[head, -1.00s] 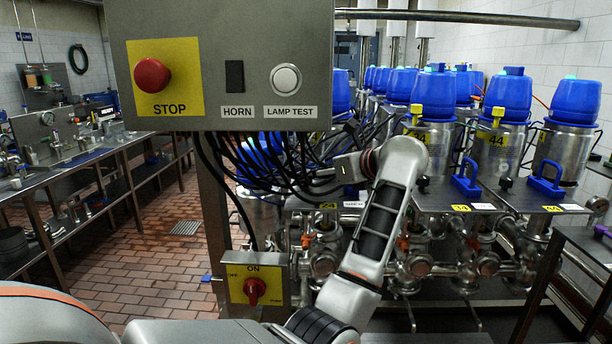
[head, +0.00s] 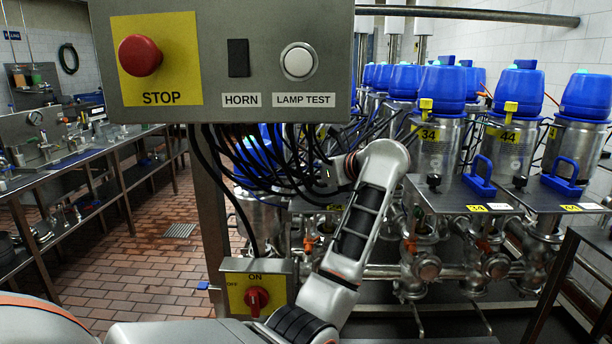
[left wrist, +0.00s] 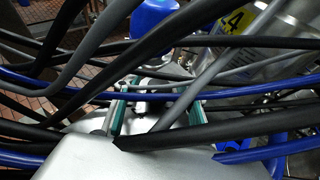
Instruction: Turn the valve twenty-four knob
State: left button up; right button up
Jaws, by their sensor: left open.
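My left arm reaches in over the front, and its wrist (head: 345,168) lies among black and blue cables (head: 270,165) below the panel. In the left wrist view the left gripper (left wrist: 158,100) is open, with teal-padded fingers apart and cables crossing in front of and around them. I see nothing clearly held between them. A yellow label (left wrist: 233,20) ending in 4 shows on a metal vessel there; its first digit is cut off. A small yellow tag (head: 333,207) sits by my forearm, too small to read. I cannot make out the valve twenty-four knob. My right gripper is out of view.
A control panel (head: 222,105) with a red STOP button (head: 140,55) hangs close in front. Below it is a red switch (head: 256,298). Vessels labelled 34 (head: 436,150) and 44 (head: 510,155) stand right, above plates with blue handles (head: 481,182). Open tiled floor (head: 140,265) lies left.

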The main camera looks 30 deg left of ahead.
pick_arm(q)
jog(key=shift+d, duration=0.1)
jog(key=c, duration=1.1)
jog(key=shift+m+t+h+b, duration=0.55)
jog(key=shift+m+t, duration=0.45)
jog(key=shift+t, duration=0.1)
jog(key=shift+s+m+t+h, duration=0.1)
jog(key=shift+m+t+h, duration=0.35)
jog(key=shift+m+t, duration=0.3)
jog(key=shift+r+m+t+h, duration=0.1)
jog(key=shift+m+t+h, duration=0.7)
jog(key=shift+m+t, duration=0.2)
jog(key=o, duration=1.1)
